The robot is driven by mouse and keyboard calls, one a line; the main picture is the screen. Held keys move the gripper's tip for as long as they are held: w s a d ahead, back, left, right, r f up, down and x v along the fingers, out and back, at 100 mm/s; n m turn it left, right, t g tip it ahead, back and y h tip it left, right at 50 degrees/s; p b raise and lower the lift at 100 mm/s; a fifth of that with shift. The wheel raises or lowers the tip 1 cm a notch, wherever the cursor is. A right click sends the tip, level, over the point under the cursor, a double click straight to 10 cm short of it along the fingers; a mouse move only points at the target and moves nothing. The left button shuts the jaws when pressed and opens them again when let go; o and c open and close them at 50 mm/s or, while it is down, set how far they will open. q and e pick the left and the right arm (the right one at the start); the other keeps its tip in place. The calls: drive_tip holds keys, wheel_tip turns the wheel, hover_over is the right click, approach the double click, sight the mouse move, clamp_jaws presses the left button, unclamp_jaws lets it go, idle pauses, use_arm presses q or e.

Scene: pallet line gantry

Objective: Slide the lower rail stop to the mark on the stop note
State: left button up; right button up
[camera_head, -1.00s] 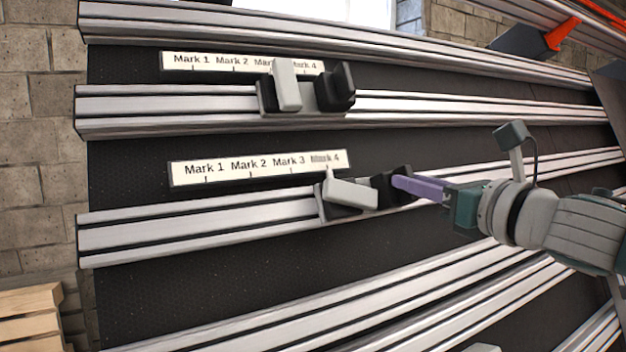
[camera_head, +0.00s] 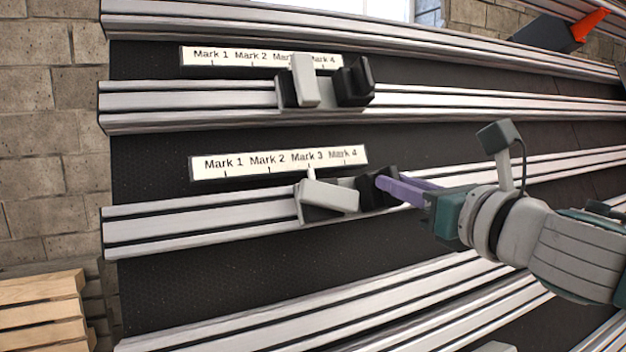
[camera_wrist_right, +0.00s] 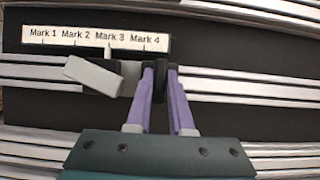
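The lower rail stop (camera_head: 330,197) sits on the lower rail (camera_head: 170,228), with a light grey tilted lever and a black grip block (camera_head: 376,187) at its right end. Its thin white pointer stands at Mark 3 on the lower scale (camera_head: 278,161); the wrist view shows the same stop (camera_wrist_right: 95,75) and scale (camera_wrist_right: 95,39). My right gripper (camera_head: 384,185) has its purple fingers on either side of the black block, closed on it in the wrist view (camera_wrist_right: 161,70). My left gripper is not in view. No stop note can be made out.
The upper rail stop (camera_head: 305,82) sits on the upper rail (camera_head: 190,100), near Marks 3 and 4 of its own scale (camera_head: 225,56), partly covering it. The lower rail is clear to the left of the stop. A wooden pallet (camera_head: 40,310) stands at the lower left.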

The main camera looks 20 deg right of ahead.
drive_tip(key=o, duration=0.5)
drive_tip(key=shift+c, duration=0.2)
drive_tip(key=shift+s, duration=0.15)
drive_tip(key=s+b, duration=0.4)
drive_tip(key=s, duration=0.5)
drive_tip(key=shift+s+d, duration=0.3)
drive_tip(key=shift+d, duration=0.1)
